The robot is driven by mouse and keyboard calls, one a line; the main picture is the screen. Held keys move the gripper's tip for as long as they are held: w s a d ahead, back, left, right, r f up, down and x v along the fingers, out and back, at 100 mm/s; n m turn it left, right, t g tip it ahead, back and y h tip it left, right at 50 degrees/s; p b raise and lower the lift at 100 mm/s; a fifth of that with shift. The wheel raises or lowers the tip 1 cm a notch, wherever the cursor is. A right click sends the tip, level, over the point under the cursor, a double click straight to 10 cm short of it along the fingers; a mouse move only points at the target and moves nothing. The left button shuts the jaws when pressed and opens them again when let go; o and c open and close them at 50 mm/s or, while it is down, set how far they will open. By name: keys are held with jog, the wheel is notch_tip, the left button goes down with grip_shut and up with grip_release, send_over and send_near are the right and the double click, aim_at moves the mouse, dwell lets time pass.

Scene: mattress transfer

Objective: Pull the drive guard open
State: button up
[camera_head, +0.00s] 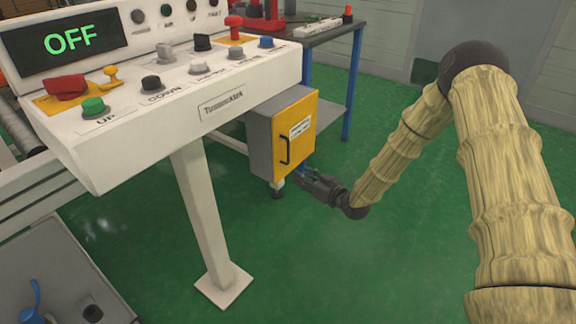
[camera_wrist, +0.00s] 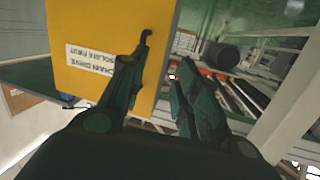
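The drive guard is a yellow panel (camera_head: 294,132) with a white label, lying flush on the front of a grey box (camera_head: 259,137). It appears closed. A black bar handle (camera_head: 284,150) is on it. In the wrist view the yellow guard (camera_wrist: 105,35) fills the upper left, upside down. The handle (camera_wrist: 145,47) shows near its edge, partly hidden behind the left finger. My gripper (camera_head: 303,174) is low in front of the guard, close to its lower edge. In the wrist view my gripper (camera_wrist: 155,70) has its fingers spread, with nothing visibly clasped. Contact with the handle cannot be told.
A white control console (camera_head: 210,85) overhangs at the left, on a white post (camera_head: 203,215); its display reads OFF. A workbench (camera_head: 340,30) with blue legs stands behind the box. A grey case (camera_head: 60,265) is at lower left. The green floor (camera_head: 400,250) in front is clear.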

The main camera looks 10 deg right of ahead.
aim_at(288, 162)
jog(key=shift+n+t+y, duration=0.5)
jog(key=shift+n+t, duration=0.1)
jog(key=shift+w+a+r+b, duration=0.3)
jog(key=shift+w+a+b, duration=0.5)
jog(key=shift+w, duration=1.35)
jog(key=shift+w+a+r+b, duration=0.3)
jog(key=shift+w+b, duration=0.9)
jog(key=shift+w, duration=0.9)
jog(key=shift+w+a+r+b, duration=0.3)
jog(key=shift+w+a+b, duration=0.5)
jog(key=shift+w, duration=1.35)
jog(key=shift+d, duration=0.25)
grip_shut()
